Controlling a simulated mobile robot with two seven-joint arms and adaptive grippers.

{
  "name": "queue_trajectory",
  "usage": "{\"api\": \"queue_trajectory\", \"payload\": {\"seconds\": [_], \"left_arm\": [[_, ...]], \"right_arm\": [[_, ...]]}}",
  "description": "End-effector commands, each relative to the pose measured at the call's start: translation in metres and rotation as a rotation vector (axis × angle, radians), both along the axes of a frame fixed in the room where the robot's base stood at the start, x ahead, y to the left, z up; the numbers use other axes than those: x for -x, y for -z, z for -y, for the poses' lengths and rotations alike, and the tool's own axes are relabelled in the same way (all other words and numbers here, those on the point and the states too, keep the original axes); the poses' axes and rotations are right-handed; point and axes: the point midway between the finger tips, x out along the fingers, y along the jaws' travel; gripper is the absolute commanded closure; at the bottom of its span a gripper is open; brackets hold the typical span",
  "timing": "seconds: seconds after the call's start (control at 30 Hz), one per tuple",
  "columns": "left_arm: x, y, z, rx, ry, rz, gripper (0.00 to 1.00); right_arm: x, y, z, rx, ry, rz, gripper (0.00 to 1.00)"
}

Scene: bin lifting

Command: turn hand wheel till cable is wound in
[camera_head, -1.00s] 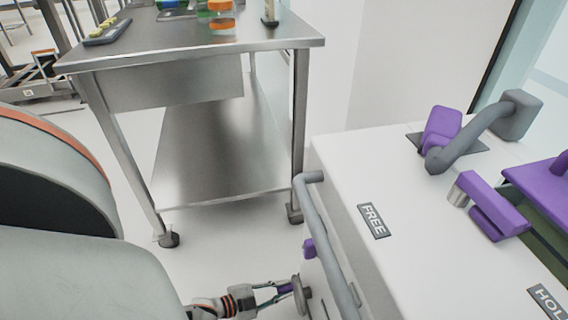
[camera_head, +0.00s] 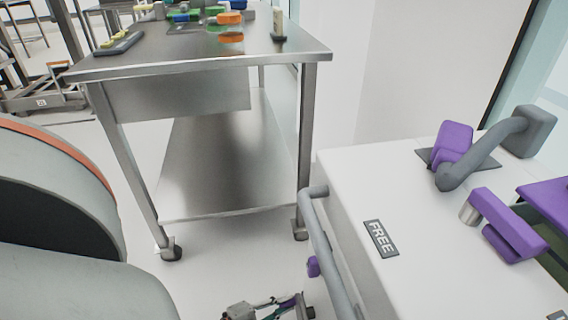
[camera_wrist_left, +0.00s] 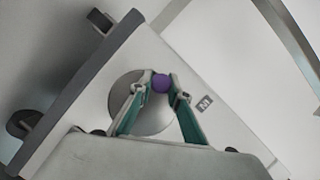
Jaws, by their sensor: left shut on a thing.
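The hand wheel shows in the left wrist view as a round grey disc (camera_wrist_left: 132,100) on the side of a white cabinet, with a purple knob (camera_wrist_left: 160,84) on it. My left gripper (camera_wrist_left: 161,86) has its fingertips shut on that knob. In the head view my left gripper (camera_head: 285,306) is at the bottom edge, beside the cabinet's near side, and the wheel (camera_head: 303,307) is mostly cut off by the frame. I cannot make out the cable in either view. My right gripper is not in view.
The white cabinet (camera_head: 365,180) carries a grey rail (camera_head: 325,240), a FREE label (camera_head: 381,238), a grey crank arm (camera_head: 483,155) and purple parts (camera_head: 510,228). Another purple piece (camera_head: 313,267) is on its side. A steel table (camera_head: 200,50) with small items stands behind; open floor lies between.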

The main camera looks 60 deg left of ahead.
Motion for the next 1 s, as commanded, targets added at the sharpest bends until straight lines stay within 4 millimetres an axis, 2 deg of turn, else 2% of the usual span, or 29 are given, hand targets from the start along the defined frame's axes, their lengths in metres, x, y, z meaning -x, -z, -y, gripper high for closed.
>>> {"api": "queue_trajectory", "payload": {"seconds": [0.2,0.23,0.3,0.6,0.73,0.87,1.0], "left_arm": [[0.001,0.000,0.000,0.002,-0.001,-0.001,1.00],[0.001,0.000,0.000,0.002,0.000,0.000,0.78],[0.000,0.000,0.000,0.002,0.000,0.000,0.66],[0.000,0.000,0.000,0.002,0.000,-0.001,0.66],[0.007,-0.001,0.000,0.001,0.000,-0.001,0.66],[0.027,-0.004,-0.001,0.001,0.000,-0.003,0.66],[0.055,-0.010,-0.003,0.002,0.001,-0.004,0.66]], "right_arm": [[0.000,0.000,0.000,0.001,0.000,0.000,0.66],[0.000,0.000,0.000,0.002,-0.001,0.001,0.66],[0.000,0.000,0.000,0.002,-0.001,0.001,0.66],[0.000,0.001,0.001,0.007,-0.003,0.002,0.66],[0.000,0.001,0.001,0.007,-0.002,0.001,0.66],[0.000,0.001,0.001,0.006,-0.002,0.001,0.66],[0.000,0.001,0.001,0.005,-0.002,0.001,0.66]]}}
